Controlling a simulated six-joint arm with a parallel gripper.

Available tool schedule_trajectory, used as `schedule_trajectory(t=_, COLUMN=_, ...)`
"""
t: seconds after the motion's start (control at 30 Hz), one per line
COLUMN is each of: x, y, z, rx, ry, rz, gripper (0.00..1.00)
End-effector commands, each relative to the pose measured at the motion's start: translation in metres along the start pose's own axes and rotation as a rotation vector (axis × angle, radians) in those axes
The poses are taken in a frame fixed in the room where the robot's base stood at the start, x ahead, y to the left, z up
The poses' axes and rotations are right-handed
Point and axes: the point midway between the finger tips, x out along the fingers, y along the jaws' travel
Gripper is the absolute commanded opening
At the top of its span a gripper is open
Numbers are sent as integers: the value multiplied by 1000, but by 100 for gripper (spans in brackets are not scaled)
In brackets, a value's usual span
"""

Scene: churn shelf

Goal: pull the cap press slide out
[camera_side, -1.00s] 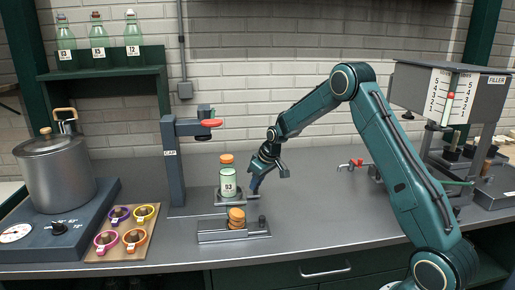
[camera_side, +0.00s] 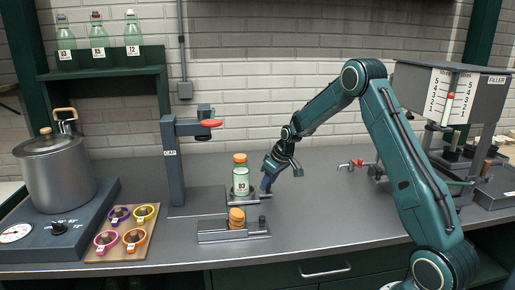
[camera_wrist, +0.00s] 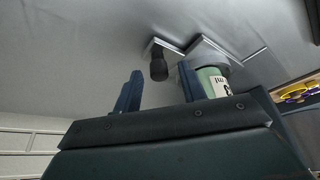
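The cap press (camera_side: 174,165), a dark column marked CAP with a red lever, stands left of centre on the bench. Its slide (camera_side: 248,203) sticks out to the right of the column. A green bottle (camera_side: 240,181) numbered 93, with an orange top, stands upright on the slide. My gripper (camera_side: 266,184) is low at the slide's right end, just right of the bottle. In the wrist view the two blue fingers (camera_wrist: 159,88) are apart, with a black knob (camera_wrist: 158,68) between them near the tips. Contact between fingers and knob cannot be made out.
A metal tray (camera_side: 208,237) with stacked orange caps (camera_side: 237,217) lies in front of the slide. A pot (camera_side: 55,175) on a heater and a board of coloured cups (camera_side: 129,256) are at left. The filler (camera_side: 450,92) is at right.

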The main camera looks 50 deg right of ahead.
Motion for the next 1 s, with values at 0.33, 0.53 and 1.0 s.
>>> schedule_trajectory(t=0.33, x=-6, y=0, z=0, rx=0, ry=0, rz=0, gripper=41)
schedule_trajectory(t=0.53, x=-24, y=0, z=-1, rx=0, ry=2, rz=0, gripper=41)
schedule_trajectory(t=1.0, x=-99, y=0, z=-1, rx=0, ry=3, rz=1, gripper=41)
